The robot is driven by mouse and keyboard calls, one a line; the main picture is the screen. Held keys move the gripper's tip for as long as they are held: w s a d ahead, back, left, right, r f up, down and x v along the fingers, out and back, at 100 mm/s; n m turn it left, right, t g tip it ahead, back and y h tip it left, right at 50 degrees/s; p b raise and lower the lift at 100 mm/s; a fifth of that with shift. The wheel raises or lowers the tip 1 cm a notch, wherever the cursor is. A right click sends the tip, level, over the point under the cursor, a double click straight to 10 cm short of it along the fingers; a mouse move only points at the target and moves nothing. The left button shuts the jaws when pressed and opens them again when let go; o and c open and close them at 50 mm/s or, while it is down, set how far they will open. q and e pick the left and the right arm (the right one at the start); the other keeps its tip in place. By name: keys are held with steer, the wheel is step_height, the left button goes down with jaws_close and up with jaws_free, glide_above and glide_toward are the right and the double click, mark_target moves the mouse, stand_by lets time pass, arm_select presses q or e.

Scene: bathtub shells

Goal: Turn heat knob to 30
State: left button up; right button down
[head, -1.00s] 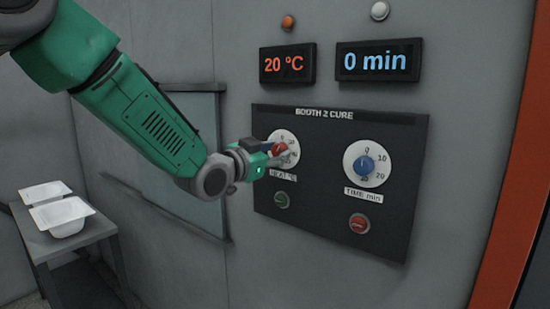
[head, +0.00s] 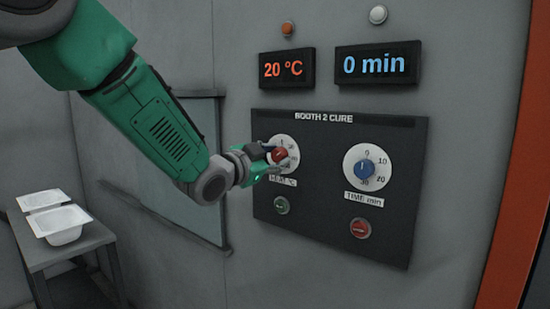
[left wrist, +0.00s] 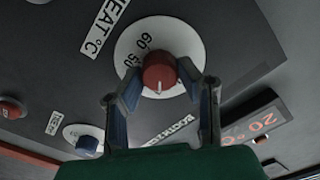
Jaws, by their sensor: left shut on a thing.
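The red heat knob (head: 279,156) sits on a white dial (head: 292,146) at the upper left of the dark "BOOTH 2 CURE" panel (head: 310,222). My left gripper (head: 270,160) reaches it from the left and is shut on it. In the left wrist view the heat knob (left wrist: 159,72) lies between the two fingertips of my left gripper (left wrist: 160,88), with 50 and 60 visible on the dial. The heat display (head: 287,66) reads 20 °C. My fingers partly hide the dial in the head view. My right gripper is not in view.
To the right are the blue time knob (head: 364,168) and the time display (head: 377,63), reading 0 min. A green button (head: 281,205) and a red button (head: 360,228) sit below.

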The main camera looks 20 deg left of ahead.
arm_select(q)
steer(key=o, duration=1.1)
steer(key=shift+w, duration=0.1)
steer(key=shift+o, duration=0.2)
steer(key=shift+w+f, duration=0.15)
steer(key=shift+s+a, duration=0.1)
steer(key=shift+s, duration=0.5)
steer(key=v, duration=1)
steer(key=shift+s+a, duration=0.25)
steer(key=shift+s, duration=0.05)
